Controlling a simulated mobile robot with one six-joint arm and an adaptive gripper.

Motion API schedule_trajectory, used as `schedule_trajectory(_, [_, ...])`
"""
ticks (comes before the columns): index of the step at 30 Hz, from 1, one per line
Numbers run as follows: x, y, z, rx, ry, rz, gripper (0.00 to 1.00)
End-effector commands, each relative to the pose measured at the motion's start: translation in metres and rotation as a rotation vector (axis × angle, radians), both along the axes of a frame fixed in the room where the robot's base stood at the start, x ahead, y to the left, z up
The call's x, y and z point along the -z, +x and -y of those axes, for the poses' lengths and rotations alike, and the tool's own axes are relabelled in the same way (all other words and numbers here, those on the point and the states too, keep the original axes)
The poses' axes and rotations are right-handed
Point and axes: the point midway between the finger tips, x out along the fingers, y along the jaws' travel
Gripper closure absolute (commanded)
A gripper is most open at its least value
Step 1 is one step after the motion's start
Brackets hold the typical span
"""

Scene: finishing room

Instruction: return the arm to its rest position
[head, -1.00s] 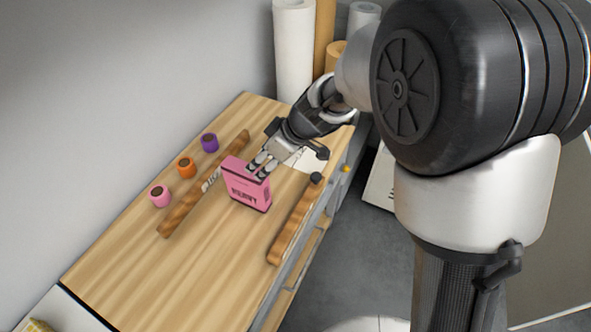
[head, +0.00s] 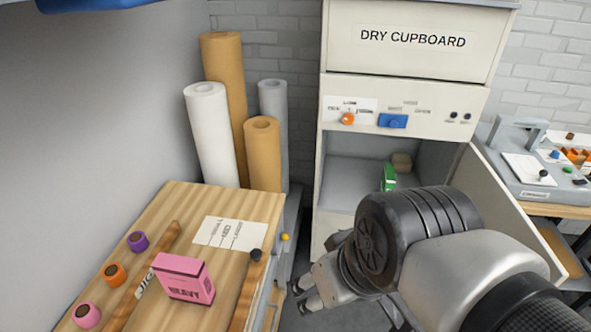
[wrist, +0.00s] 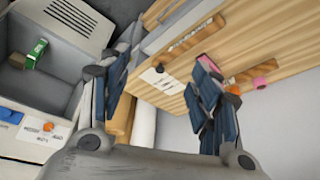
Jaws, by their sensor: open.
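My gripper (head: 300,296) is to the right of the wooden bench (head: 205,205), out past its front edge, with its fingers pointing left. In the wrist view the two fingers (wrist: 163,70) are spread apart with nothing between them. The pink box (head: 184,280), with dark lettering that seems to read HEAVY, stands upright on the bench, clear of my gripper. Only a sliver of pink (wrist: 208,63) shows behind the right finger in the wrist view. My arm's bulky joints fill the lower right of the head view.
The dry cupboard (head: 400,92) stands open behind my arm, with a green item (head: 388,178) inside. Its door (head: 515,215) swings out at right. Paper rolls (head: 212,130) stand behind the bench. Purple, orange and pink rolls (head: 115,273) and wooden strips (head: 155,262) lie on the bench.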

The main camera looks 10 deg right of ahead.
Motion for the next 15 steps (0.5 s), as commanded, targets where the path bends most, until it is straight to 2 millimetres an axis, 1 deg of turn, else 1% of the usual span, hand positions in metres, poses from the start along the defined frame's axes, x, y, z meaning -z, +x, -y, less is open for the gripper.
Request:
schedule_trajectory(1, [0.000,-0.010,0.009,0.053,-0.009,0.010,0.43])
schedule_trajectory(3, [0.001,-0.019,0.018,0.111,-0.018,0.014,0.43])
schedule_trajectory(5, [0.002,-0.024,0.023,0.143,-0.022,0.017,0.43])
schedule_trajectory(8, [0.002,-0.027,0.026,0.163,-0.024,0.018,0.43])
schedule_trajectory(15, [0.002,-0.026,0.025,0.162,-0.024,0.017,0.43])
